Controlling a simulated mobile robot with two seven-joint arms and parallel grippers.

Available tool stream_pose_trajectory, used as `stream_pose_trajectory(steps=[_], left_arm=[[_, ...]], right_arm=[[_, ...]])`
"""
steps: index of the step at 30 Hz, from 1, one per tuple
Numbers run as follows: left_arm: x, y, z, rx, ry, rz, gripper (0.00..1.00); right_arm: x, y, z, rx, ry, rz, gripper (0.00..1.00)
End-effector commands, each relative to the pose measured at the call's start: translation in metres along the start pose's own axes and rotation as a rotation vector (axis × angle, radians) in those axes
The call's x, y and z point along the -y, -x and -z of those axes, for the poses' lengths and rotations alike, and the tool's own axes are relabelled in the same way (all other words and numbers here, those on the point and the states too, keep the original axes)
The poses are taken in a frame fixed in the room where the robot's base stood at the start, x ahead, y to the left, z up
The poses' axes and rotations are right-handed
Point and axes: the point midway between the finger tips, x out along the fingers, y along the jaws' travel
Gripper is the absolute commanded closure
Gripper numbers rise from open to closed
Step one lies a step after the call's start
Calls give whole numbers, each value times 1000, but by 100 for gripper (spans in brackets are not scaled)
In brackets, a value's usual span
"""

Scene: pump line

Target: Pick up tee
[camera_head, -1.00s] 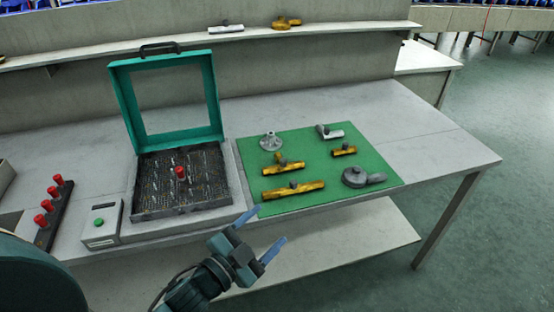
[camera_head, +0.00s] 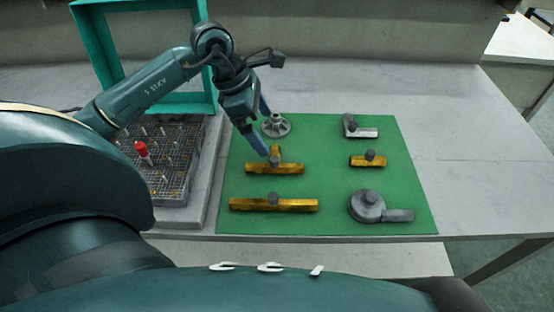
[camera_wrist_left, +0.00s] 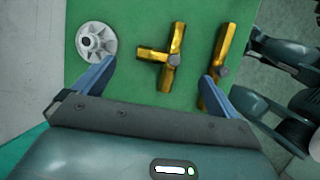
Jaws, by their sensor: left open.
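The tee (camera_head: 274,167) is a yellow T-shaped pipe piece with a grey knob, lying on the green mat (camera_head: 320,150). In the left wrist view the tee (camera_wrist_left: 172,62) lies ahead of the fingers, between their lines, with its stem pointing left. My left gripper (camera_head: 266,133) is open and empty above the mat's left part. In the head view one fingertip is near the tee's stem, the other near the grey flange. Contact with the tee cannot be told. My right gripper is not in view.
A grey flange (camera_head: 276,126) stands behind the tee, and a long yellow pipe (camera_head: 295,205) lies in front. Small fittings and a round grey pump part (camera_head: 366,205) lie right. A green-lidded case with a pin bed (camera_head: 170,180) stands left. The mat's middle is clear.

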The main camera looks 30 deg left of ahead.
Motion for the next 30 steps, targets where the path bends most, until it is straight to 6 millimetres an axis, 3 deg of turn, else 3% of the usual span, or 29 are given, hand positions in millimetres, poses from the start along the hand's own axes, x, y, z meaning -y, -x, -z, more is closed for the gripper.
stream_pose_trajectory(steps=[3,11,21,30], left_arm=[[1,-23,-1,3,2,5,2],[1,-44,1,3,1,4,2],[1,-88,9,6,3,4,2],[1,-93,10,4,1,2,3]], right_arm=[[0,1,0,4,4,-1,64],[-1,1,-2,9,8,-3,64],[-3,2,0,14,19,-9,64],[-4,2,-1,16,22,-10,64]])
